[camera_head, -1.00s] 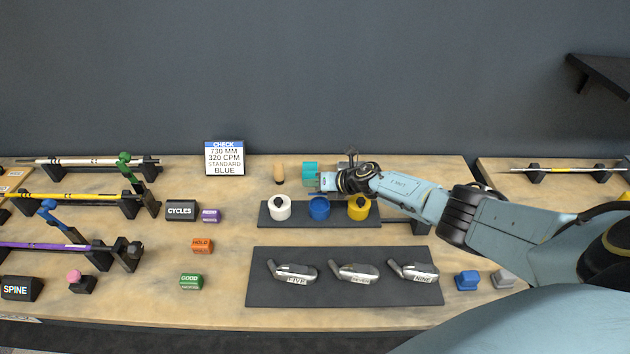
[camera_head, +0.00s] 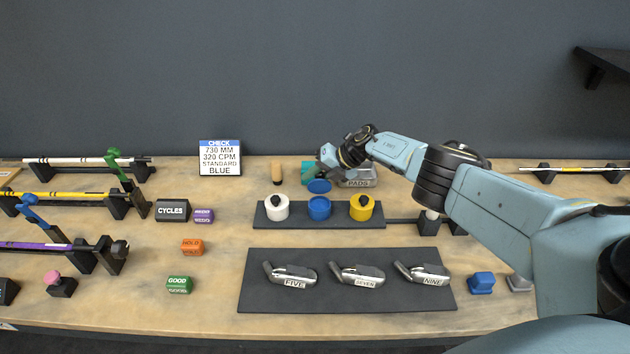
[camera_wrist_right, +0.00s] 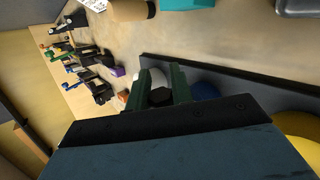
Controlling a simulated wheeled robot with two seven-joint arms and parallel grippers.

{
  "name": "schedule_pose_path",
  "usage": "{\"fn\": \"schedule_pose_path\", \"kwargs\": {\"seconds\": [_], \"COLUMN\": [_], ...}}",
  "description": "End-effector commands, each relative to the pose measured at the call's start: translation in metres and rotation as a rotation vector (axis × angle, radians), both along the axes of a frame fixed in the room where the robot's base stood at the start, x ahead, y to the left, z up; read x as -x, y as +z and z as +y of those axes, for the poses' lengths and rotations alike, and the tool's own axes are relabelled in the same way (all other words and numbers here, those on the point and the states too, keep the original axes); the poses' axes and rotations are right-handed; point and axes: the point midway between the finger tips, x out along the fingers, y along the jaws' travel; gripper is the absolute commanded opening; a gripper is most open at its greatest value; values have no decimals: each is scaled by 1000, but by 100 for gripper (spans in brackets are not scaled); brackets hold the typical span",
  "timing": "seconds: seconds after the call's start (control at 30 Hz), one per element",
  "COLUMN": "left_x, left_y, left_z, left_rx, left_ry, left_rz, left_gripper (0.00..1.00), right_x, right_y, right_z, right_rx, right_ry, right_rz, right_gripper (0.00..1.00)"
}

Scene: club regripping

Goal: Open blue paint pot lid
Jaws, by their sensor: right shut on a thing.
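The blue paint pot (camera_head: 319,209) stands in the middle of the dark rack, its top without a black knob. The blue lid (camera_head: 319,187) shows as a separate disc just above and behind the pot. My right gripper (camera_head: 323,172) is directly above the lid, pointing down, shut on it; its fingers partly hide the grip. In the right wrist view, a dark knob (camera_wrist_right: 160,97) shows between my right gripper's (camera_wrist_right: 162,85) green fingers, with blue (camera_wrist_right: 204,91) partly hidden beside them. My left gripper is not in view.
The white pot (camera_head: 276,208) and yellow pot (camera_head: 361,208) flank the blue one, both with black knobs. A teal object (camera_head: 307,168), a tan cylinder (camera_head: 277,172) and a PADS box (camera_head: 360,181) stand behind. Club heads lie on the dark mat (camera_head: 345,301) in front.

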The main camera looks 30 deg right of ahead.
Motion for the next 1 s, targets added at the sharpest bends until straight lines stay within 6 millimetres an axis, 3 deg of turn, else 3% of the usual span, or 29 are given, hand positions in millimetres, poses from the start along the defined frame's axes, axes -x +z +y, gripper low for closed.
{"fn": "schedule_pose_path", "kwargs": {"seconds": [0.33,0.37,0.53,0.83,1.0], "left_x": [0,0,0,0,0], "left_y": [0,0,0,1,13], "left_z": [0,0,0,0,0], "left_rx": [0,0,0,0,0], "left_ry": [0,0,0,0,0], "left_rz": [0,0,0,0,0], "left_gripper": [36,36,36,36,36], "right_x": [2,2,1,1,8], "right_y": [-3,-3,-2,0,12], "right_z": [1,1,1,0,-8], "right_rx": [0,0,0,-1,0], "right_ry": [3,3,4,2,2], "right_rz": [7,7,5,2,3], "right_gripper": [0,24,44,44,44]}}
